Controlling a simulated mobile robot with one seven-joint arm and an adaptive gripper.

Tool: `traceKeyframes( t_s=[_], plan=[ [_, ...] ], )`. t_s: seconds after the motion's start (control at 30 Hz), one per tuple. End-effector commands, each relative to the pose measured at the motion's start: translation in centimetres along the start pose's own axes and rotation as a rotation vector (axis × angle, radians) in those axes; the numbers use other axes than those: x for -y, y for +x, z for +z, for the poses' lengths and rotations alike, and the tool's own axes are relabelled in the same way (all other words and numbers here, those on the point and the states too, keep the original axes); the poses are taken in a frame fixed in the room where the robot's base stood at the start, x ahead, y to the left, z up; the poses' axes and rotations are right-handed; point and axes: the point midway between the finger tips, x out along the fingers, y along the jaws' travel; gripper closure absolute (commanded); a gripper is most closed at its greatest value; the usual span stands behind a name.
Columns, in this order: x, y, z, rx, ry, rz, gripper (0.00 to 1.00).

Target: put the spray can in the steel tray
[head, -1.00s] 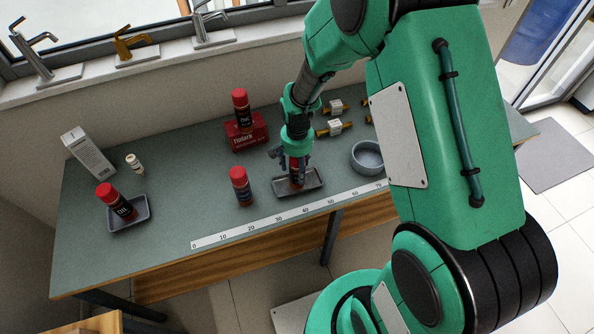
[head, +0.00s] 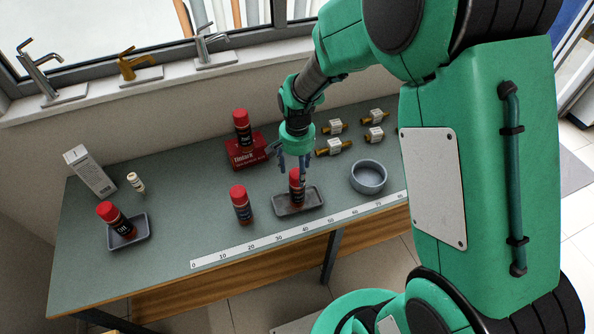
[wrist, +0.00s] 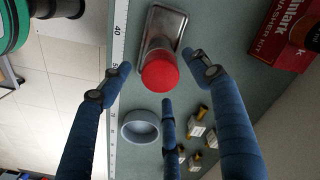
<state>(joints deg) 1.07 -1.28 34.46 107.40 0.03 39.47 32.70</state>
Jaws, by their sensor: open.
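A spray can with a red cap (head: 296,187) stands upright in the grey metal tray (head: 315,207) at the front middle of the bench. In the wrist view its red cap (wrist: 160,72) shows from above, with the tray (wrist: 176,22) around and behind it. My gripper (head: 294,169) is just above this can, its fingers spread and pointing down. In the wrist view the fingers (wrist: 158,80) are apart around the cap, and none visibly grips it. The can's lower body is partly hidden by the tray's rim.
Similar red-capped cans stand on the bench (head: 241,205), on a red box (head: 247,154), and lean in a darker tray (head: 146,235) at left. A round grey bowl (head: 369,178) and several brass fittings (head: 334,148) are to the right. A ruler strip (head: 290,235) runs along the front.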

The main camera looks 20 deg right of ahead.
Motion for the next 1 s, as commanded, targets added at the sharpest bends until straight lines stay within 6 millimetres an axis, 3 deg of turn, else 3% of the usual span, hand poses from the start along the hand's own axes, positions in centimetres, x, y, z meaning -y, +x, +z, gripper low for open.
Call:
traceKeyframes(
  t_s=[0.4,0.57,0.77,1.0],
  plan=[
    [0.0,-0.1,0.0,-0.001,-0.001,-0.001,0.38],
    [-0.1,-1.1,0.1,-0.01,-0.013,-0.006,0.38],
    [-0.5,-5.2,0.9,-0.047,-0.059,-0.028,0.38],
    [-2.0,-13.3,3.7,-0.13,-0.166,-0.07,0.38]
  ],
)
